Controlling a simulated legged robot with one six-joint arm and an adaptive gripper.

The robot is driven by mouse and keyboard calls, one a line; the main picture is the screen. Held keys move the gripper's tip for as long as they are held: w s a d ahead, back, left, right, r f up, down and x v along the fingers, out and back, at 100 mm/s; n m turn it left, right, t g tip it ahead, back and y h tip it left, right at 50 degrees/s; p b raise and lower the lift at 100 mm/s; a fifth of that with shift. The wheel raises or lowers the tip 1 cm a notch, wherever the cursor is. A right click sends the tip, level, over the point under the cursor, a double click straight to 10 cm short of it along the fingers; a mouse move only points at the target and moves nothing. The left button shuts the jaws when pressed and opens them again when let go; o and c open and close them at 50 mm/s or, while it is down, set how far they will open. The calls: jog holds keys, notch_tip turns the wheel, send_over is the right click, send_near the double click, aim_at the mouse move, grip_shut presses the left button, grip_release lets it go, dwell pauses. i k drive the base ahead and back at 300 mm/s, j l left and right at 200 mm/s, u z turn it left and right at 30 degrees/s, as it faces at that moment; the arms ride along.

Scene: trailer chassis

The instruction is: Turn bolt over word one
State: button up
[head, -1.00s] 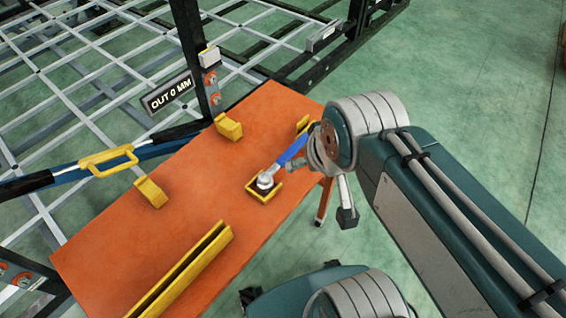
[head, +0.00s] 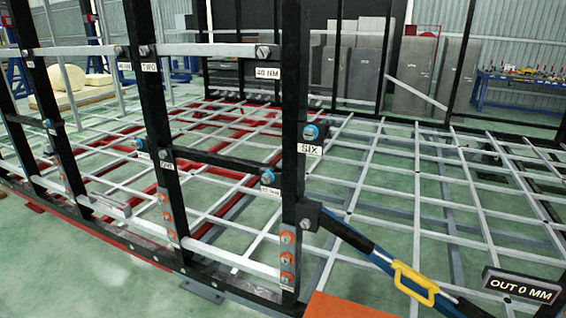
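My gripper is out of view. Black posts of the trailer frame carry bolts with word labels. A blue-ringed bolt (head: 312,132) sits above the plate reading SIX (head: 312,150) on the nearest post. A grey bolt (head: 144,50) sits above the plate reading TWO (head: 150,67). Another grey bolt (head: 263,52) sits above a plate reading 40 NM (head: 268,72). A small plate (head: 165,166) under a grey bolt (head: 163,154) on the middle post is too small to read surely. I cannot make out a plate that clearly reads ONE.
An orange table corner (head: 345,306) shows at the bottom edge. A blue bar with a yellow handle (head: 415,284) slopes down to the right, beside an OUT 0 MM sign (head: 521,285). The chassis grid (head: 410,190) lies behind the posts.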

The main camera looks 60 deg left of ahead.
aim_at(163, 154)
jog(key=u, duration=2.8)
jog(key=j+z, duration=0.15)
jog(key=j, duration=1.5)
jog(key=i+j+z, duration=0.35)
jog(key=i+j, duration=0.75)
jog(key=i+j+z, duration=0.1)
jog(key=i, duration=0.75)
